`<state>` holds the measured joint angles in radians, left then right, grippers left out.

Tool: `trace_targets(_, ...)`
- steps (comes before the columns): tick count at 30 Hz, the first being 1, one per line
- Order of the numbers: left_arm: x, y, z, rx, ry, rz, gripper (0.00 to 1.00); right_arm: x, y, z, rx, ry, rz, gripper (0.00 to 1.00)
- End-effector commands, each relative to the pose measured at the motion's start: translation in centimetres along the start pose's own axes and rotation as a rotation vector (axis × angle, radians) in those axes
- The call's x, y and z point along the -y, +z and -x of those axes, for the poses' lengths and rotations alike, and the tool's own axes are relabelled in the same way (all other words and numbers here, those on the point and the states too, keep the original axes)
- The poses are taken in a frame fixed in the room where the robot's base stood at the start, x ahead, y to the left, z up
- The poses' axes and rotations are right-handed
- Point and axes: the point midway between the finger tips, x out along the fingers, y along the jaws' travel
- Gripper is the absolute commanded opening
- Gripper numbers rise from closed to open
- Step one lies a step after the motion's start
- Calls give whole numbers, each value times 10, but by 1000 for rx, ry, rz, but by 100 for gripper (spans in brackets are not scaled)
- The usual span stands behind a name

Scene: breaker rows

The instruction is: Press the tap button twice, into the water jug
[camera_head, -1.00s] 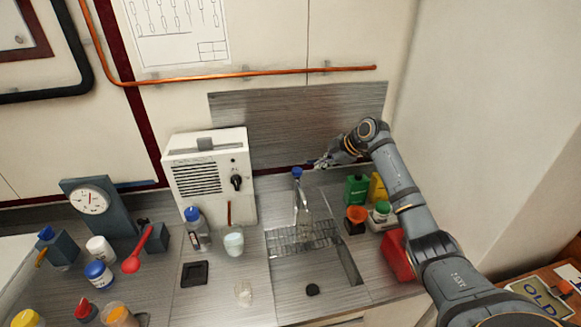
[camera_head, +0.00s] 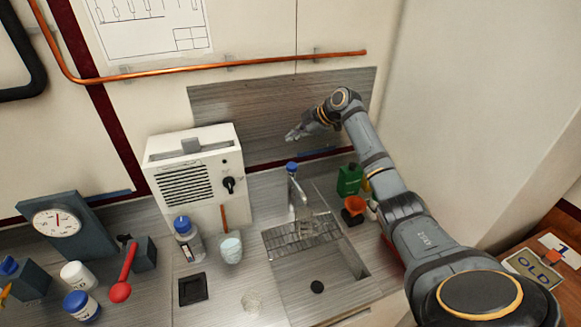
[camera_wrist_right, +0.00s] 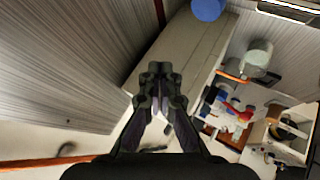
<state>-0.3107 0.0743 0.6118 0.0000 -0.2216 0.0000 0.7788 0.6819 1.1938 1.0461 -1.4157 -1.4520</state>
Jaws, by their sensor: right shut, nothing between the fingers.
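The tap (camera_head: 293,188) stands at the back of the sink, with a round blue button (camera_head: 291,167) on top. A clear vessel, apparently the water jug (camera_head: 304,224), is on the wire grating under the spout; its outline is faint and its water level cannot be made out. My right gripper (camera_head: 293,136) is above the blue button in the head view, apart from it, shut and empty. In the right wrist view, the shut fingers (camera_wrist_right: 158,84) show mid-frame and a blue round cap, apparently the button (camera_wrist_right: 208,8), is at the top edge. My left gripper is out of view.
A white appliance (camera_head: 186,185) stands left of the tap, with a blue-capped bottle (camera_head: 188,240) and a pale cup (camera_head: 231,248) in front. A green container (camera_head: 349,180) and orange funnel (camera_head: 354,207) stand right of the sink. A copper pipe (camera_head: 230,66) crosses the wall.

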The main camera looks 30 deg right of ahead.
Motion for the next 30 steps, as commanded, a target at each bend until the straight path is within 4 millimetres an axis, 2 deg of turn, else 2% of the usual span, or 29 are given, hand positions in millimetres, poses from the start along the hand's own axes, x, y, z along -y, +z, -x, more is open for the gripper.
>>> trace_targets(3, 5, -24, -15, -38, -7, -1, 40, 10, 10, -13, 1, -1, -1, 0)
trace_targets(6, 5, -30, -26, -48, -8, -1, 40, 17, 17, -23, 0, 0, -1, 0)
trace_targets(12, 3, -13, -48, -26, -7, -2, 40, 32, 32, -43, 0, -1, -1, 0)
trace_targets(16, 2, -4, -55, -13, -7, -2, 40, 39, 38, -53, 0, -1, -1, 0)
trace_targets(30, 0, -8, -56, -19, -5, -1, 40, 40, 40, -55, 0, 0, 0, 0)
